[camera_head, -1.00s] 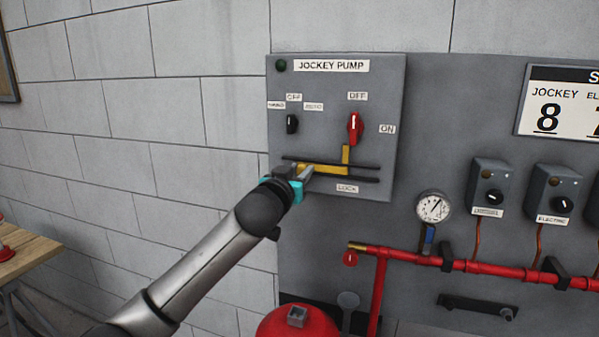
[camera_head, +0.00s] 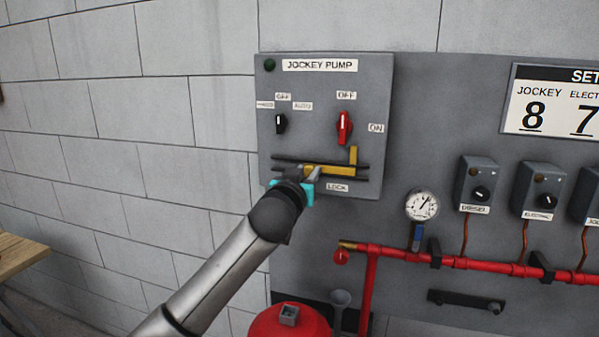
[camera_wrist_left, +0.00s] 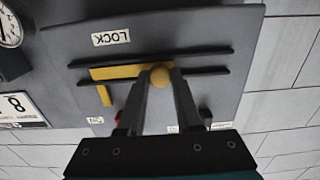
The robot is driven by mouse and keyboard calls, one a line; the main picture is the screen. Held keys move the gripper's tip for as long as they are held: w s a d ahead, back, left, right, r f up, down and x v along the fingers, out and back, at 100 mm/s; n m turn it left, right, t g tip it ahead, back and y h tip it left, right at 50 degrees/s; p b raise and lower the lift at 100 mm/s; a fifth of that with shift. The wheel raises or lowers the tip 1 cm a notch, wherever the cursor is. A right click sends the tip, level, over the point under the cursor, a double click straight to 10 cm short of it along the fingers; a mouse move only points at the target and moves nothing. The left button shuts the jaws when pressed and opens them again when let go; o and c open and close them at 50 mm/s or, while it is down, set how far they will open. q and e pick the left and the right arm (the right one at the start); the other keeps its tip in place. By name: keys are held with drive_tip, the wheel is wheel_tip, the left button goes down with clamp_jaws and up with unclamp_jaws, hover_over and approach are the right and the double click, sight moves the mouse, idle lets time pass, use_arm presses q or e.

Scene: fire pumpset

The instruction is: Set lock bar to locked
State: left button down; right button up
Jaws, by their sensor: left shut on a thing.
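The yellow lock bar (camera_head: 335,171) lies flat between two dark horizontal rails low on the grey jockey pump panel, above the LOCK label (camera_head: 337,187). Its short upright arm (camera_head: 353,157) stands below and slightly right of the red switch (camera_head: 345,127). My left gripper (camera_head: 311,173) is at the bar's left part. In the left wrist view, which is upside down, its fingers are shut on the bar's round yellow knob (camera_wrist_left: 160,76). The bar's body (camera_wrist_left: 118,72) and upright arm (camera_wrist_left: 104,96) also show there. My right gripper is not in view.
A black selector knob (camera_head: 281,124) sits left of the red switch. A pressure gauge (camera_head: 422,205) and red pipe (camera_head: 480,267) are at lower right. A red tank (camera_head: 292,322) is below the panel. The wall on the left is clear.

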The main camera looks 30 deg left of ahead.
use_arm(q)
drive_tip(key=shift+d, duration=0.25)
drive_tip(key=c, duration=0.6)
unclamp_jaws()
drive_tip(key=b+v, duration=0.2)
drive_tip(key=v, duration=1.3)
drive_tip(key=shift+s+a+f, duration=0.1)
drive_tip(key=shift+s+f, duration=0.05)
